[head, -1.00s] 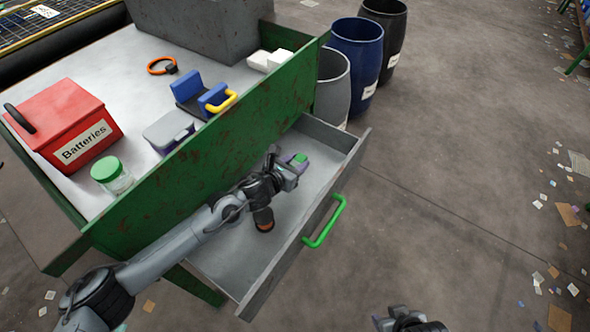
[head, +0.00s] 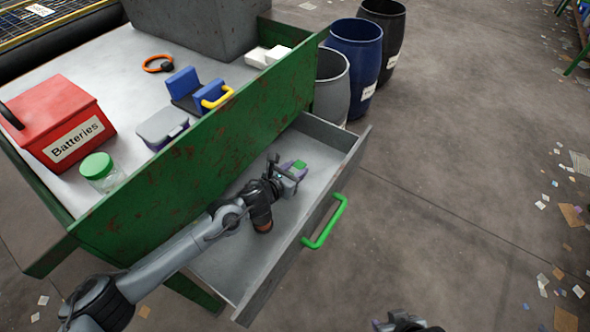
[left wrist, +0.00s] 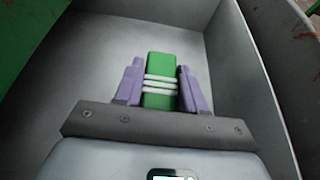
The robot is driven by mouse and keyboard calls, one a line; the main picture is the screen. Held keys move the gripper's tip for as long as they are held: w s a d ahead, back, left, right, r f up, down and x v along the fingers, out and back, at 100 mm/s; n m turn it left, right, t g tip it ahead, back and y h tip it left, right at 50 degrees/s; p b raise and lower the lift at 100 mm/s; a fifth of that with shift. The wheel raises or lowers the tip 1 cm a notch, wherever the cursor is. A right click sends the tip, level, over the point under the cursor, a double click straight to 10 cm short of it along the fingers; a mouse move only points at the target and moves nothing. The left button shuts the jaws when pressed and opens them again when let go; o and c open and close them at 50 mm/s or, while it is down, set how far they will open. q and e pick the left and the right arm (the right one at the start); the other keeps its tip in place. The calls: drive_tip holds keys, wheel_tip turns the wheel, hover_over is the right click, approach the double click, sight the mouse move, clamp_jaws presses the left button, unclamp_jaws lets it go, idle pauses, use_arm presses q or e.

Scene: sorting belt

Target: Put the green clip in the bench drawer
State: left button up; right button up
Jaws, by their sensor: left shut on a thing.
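The green clip (left wrist: 159,69) is a green block with white bands. It sits between the purple fingers of my left gripper (left wrist: 160,88) in the left wrist view, and both fingers close on it. In the head view the clip (head: 299,165) shows as a small green patch at the tip of my left gripper (head: 294,170). The bench drawer (head: 262,299) is pulled open, with a green handle (head: 325,222). The gripper and clip are over the drawer's inside; I cannot tell whether the clip touches the floor. My right gripper (head: 400,323) is at the bottom edge, mostly cut off.
On the bench top stand a red Batteries box (head: 62,125), a glass jar with green lid (head: 99,171), a grey box (head: 162,128), a blue holder with yellow handle (head: 196,92) and an orange ring (head: 157,63). Barrels (head: 354,67) stand behind the drawer. The drawer's floor looks clear.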

use_arm(q)
drive_tip(key=o, duration=1)
drive_tip(key=shift+r, duration=0.1)
drive_tip(key=shift+r+p, duration=0.5)
drive_tip(key=shift+p+v, duration=2.4)
drive_tip(key=shift+v, duration=3.6)
